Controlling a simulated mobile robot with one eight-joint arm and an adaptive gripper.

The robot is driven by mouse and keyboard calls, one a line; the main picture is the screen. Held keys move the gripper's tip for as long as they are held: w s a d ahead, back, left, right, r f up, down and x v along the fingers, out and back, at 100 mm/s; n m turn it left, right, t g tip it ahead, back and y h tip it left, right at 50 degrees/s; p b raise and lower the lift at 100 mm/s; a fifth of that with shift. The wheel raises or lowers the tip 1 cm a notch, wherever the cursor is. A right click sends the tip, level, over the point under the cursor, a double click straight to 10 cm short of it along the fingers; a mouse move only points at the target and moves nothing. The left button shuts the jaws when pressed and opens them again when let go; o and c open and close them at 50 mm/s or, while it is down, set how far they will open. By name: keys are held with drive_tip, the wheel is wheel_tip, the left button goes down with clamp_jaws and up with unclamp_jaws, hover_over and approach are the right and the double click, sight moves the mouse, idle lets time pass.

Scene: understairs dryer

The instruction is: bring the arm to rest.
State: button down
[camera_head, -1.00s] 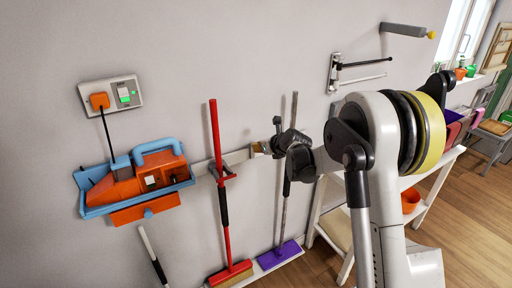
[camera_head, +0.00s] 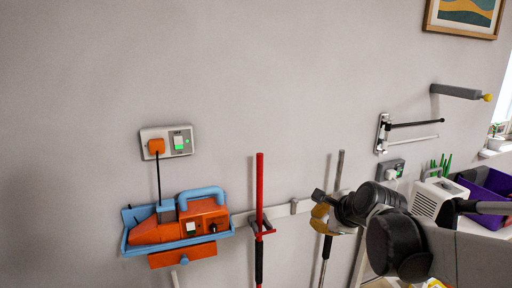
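My gripper (camera_head: 322,206) is the dark end of my arm, at the lower right in front of the wall rail. It points left, close in the picture to the grey broom handle. A tan and white piece (camera_head: 324,222) shows just under its fingers; I cannot tell whether it is held or lies behind. The gap between the fingertips is too small and dark to read. My arm reaches in from the lower right, its dark wrist joints bent.
An orange and blue device (camera_head: 190,229) sits in a blue wall tray, its cable running to a wall socket (camera_head: 166,142). A red-handled broom (camera_head: 260,185) and a grey handle (camera_head: 337,185) hang on the rail. A white box (camera_head: 438,198) and purple bin (camera_head: 488,186) stand at right.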

drive_tip(key=s+d+f+n+g+h, duration=0.1)
drive_tip(key=s+f+n, duration=0.3)
drive_tip(key=s+n, duration=1.5)
drive_tip(key=s+g+h, duration=0.1)
drive_tip(key=s, duration=0.4)
drive_tip(key=shift+s+d+h, duration=0.15)
drive_tip(key=shift+h, duration=0.25)
